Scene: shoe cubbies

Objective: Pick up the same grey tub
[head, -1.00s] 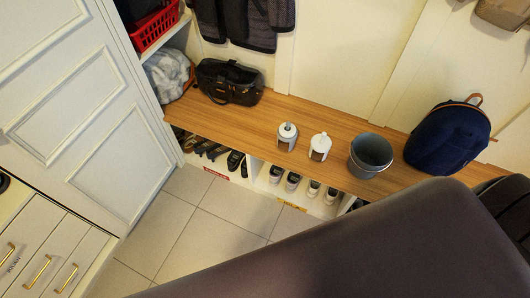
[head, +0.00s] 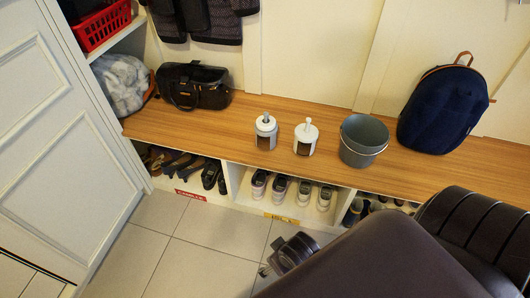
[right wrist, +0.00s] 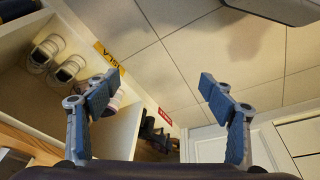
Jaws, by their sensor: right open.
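The grey tub (head: 363,140) is a round, open bucket standing upright on the wooden bench in the head view, right of two white dispensers. Nothing is touching it except the bench. My right gripper (right wrist: 160,92) is open and empty in the right wrist view, its two blue-padded fingers wide apart in front of the shoe cubbies and above the floor. The tub does not show in that view. My left gripper is not in view.
The bench (head: 215,114) also holds two white dispensers (head: 266,132) (head: 305,138), a black bag (head: 192,86) and a navy backpack (head: 440,110) close right of the tub. Open cubbies with shoes (head: 280,187) lie below. The tiled floor (head: 185,240) is clear.

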